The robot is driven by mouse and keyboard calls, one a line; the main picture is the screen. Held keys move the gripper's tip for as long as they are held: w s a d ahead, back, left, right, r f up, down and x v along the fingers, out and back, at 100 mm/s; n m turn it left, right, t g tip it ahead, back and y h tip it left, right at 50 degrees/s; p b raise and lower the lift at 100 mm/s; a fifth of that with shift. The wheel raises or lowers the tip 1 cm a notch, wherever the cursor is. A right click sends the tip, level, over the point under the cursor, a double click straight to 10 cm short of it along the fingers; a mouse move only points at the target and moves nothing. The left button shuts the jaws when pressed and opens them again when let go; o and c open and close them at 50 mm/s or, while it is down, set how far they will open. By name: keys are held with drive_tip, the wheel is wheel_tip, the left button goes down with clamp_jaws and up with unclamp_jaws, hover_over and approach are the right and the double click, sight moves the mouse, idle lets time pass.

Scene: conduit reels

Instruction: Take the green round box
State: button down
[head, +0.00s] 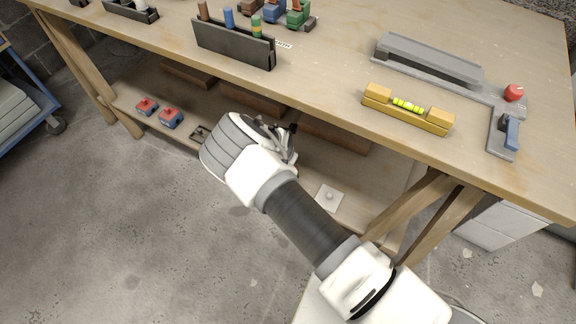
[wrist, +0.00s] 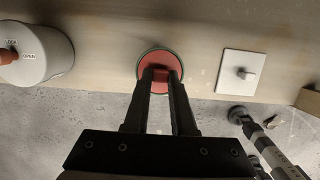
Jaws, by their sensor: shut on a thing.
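A round box with a dark green rim and a red top (wrist: 149,60) sits on the wooden lower shelf, in the middle of the wrist view. A small red grip stands up from its top. My gripper (wrist: 162,77) is shut on that grip, with one dark finger on each side. In the head view my gripper (head: 284,143) reaches in under the front edge of the workbench. There the round box is hidden, and the fingertips are hard to make out. I cannot tell whether the box is lifted off the shelf.
A grey round case (wrist: 40,62) marked LOCK and OPEN stands left of the box. A white square plate with a knob (wrist: 243,70) is on its right. Red-and-blue boxes (head: 171,118) lie further left on the shelf.

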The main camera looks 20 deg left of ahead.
drive_tip(key=shift+w+p+v, duration=0.25)
drive_tip(key=shift+p+v, duration=0.55)
drive_tip(key=shift+v, duration=0.15)
drive_tip(key=shift+w+p+v, duration=0.2)
drive_tip(key=shift+p+v, duration=0.55)
drive_tip(key=shift+v, duration=0.25)
drive_tip(key=shift+r, duration=0.15)
